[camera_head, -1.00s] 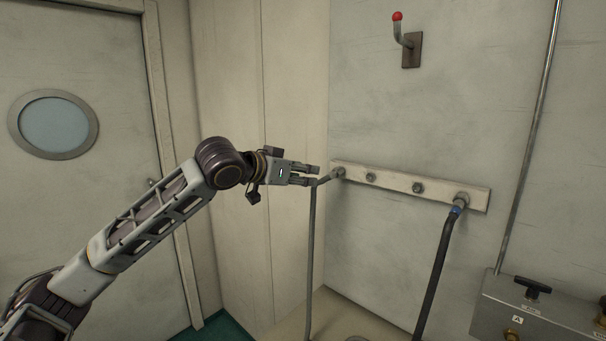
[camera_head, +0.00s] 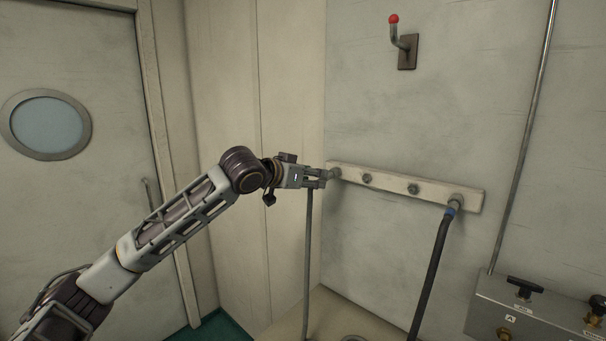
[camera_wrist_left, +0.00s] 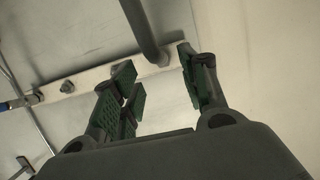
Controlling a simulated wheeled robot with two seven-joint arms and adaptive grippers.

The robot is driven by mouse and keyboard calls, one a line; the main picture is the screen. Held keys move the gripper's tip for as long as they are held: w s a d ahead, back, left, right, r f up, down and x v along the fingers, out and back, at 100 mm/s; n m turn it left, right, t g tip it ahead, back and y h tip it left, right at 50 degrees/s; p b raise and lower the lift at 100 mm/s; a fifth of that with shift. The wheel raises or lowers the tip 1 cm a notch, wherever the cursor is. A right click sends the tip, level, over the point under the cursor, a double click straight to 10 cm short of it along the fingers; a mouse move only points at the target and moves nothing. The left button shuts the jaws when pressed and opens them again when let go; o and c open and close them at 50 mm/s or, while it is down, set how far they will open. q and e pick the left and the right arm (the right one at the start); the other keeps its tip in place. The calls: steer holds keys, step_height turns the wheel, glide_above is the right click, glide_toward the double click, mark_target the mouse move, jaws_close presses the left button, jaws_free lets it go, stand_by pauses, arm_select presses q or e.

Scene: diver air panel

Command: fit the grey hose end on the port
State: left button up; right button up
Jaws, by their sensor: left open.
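The grey hose (camera_head: 308,255) hangs down from the left end of the pale port strip (camera_head: 390,184). Its upper end bends in at the leftmost fitting (camera_head: 335,174) and is partly hidden by my left gripper (camera_head: 318,178). My left gripper is open, with its fingertips at the hose's top bend. In the left wrist view the grey hose (camera_wrist_left: 145,32) runs to the strip (camera_wrist_left: 75,84) just ahead of the open fingers (camera_wrist_left: 160,82); it does not look clamped. Two bare ports (camera_head: 367,178) and (camera_head: 413,188) sit on the strip. My right gripper does not show.
A black hose (camera_head: 432,265) with a blue band hangs from the strip's right end. A red-tipped lever (camera_head: 400,40) is on the wall above. A valve box (camera_head: 535,310) stands at lower right, beside a vertical pipe (camera_head: 525,140). The wall between is clear.

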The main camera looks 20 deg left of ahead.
mark_target(324, 179)
arm_select(q)
steer(key=p+x, duration=0.1)
steer(key=x, duration=0.5)
steer(key=shift+w+d, duration=0.1)
steer(key=shift+w, duration=0.2)
steer(key=shift+w+d+f+p, duration=0.15)
steer(key=shift+w+f+p, duration=0.15)
steer(key=shift+w, duration=0.25)
steer(key=shift+c, duration=0.3)
jaws_close()
steer(key=shift+s, duration=0.4)
steer(key=shift+s+a, duration=0.25)
steer(key=shift+s, duration=0.05)
